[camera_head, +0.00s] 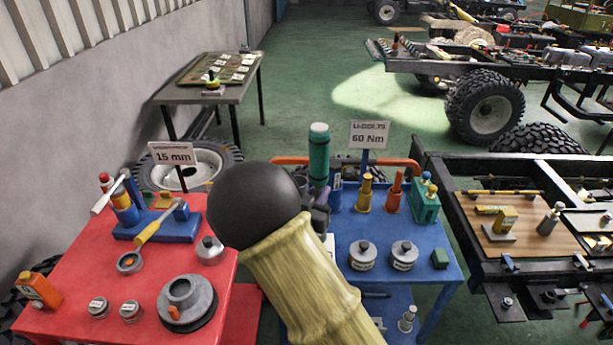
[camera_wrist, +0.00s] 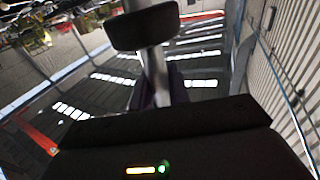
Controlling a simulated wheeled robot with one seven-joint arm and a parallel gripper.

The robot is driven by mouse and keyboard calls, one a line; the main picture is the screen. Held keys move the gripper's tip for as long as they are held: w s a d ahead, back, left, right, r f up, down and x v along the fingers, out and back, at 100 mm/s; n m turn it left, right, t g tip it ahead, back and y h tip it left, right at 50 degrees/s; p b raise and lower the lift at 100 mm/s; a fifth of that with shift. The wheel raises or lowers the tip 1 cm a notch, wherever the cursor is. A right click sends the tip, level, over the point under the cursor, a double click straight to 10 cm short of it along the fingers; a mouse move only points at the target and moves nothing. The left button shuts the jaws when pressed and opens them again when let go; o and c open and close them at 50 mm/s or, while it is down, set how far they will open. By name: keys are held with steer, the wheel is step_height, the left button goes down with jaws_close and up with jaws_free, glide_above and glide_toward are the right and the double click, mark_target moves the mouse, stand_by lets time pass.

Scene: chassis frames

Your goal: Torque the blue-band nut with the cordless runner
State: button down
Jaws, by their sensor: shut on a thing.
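My gripper (camera_head: 318,212) shows only in part in the head view, purple-grey, behind my arm's black ball and yellow sleeve. In the wrist view its purple fingers (camera_wrist: 164,90) are closed on the grey shaft (camera_wrist: 157,72) of a tool with a dark block (camera_wrist: 145,26) at its end. This looks like the cordless runner, but most of it is hidden. A green upright cylinder (camera_head: 319,155) rises just above the gripper; I cannot tell whether it belongs to the tool. Small blue pieces (camera_head: 508,263) sit on the right chassis frame; no blue-band nut can be made out.
A blue cart (camera_head: 440,282) with a 60 Nm sign (camera_head: 369,135) carries cans and small tools. A red cart (camera_head: 75,262) with a 15 mm sign stands left. The black chassis frame (camera_head: 470,246) is right. A side table (camera_head: 222,94) stands behind; green floor is open beyond.

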steer(key=s+d+f+y, duration=0.1)
steer(key=s+d+f, duration=0.4)
steer(key=f, duration=0.3)
steer(key=s+d+f+n+y+b, duration=0.1)
steer(key=s+d+f, duration=0.4)
steer(key=d+f, duration=0.2)
steer(key=shift+s+f+n+t+y, duration=0.15)
steer(key=shift+f+n+t+y, duration=0.15)
steer(key=shift+f+t+y, duration=0.1)
